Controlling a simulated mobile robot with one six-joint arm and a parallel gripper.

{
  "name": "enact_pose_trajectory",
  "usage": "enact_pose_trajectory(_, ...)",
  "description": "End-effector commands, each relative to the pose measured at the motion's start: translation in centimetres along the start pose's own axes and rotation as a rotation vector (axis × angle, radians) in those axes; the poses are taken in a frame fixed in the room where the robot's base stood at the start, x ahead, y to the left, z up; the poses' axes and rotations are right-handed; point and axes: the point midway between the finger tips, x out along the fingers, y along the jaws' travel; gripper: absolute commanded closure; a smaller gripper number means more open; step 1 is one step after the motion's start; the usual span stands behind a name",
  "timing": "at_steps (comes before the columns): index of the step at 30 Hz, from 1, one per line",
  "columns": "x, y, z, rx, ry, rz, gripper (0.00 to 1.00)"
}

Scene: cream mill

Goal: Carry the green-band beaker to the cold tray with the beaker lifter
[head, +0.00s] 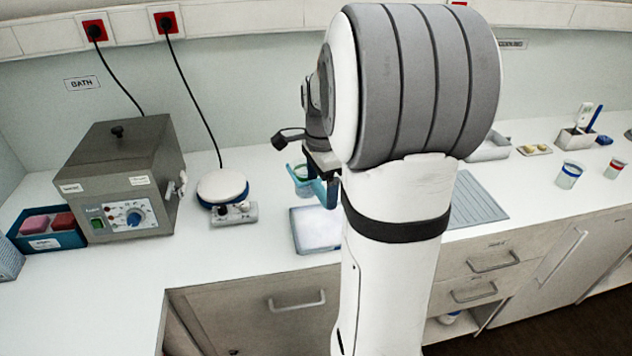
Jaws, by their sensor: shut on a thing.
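My gripper (322,168) is partly hidden behind my arm. It is shut on the blue beaker lifter (328,192), which hangs below it. The green-band beaker (299,174) shows at the lifter's left side, partly covered by it, and looks upright. I cannot tell from this view how firmly the lifter holds it. A pale, frosty-looking tray (318,230), which seems to be the cold tray, lies on the bench. The beaker and lifter appear just above or behind its far edge. My arm hides the tray's right side.
A hot plate (222,187) and the grey bath (122,165) stand to the left, with a blue box of colored blocks (47,243). A ridged grey mat (478,200) lies right of my arm. Blue-band (569,176) and red-band (614,169) beakers stand far right.

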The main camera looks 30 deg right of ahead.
Motion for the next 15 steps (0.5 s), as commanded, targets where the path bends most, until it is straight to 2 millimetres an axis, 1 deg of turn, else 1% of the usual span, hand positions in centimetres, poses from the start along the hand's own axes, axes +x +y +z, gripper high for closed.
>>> enact_pose_trajectory(15, 0.4, 2.1, -2.3, 0.001, 0.000, -0.001, 0.38)
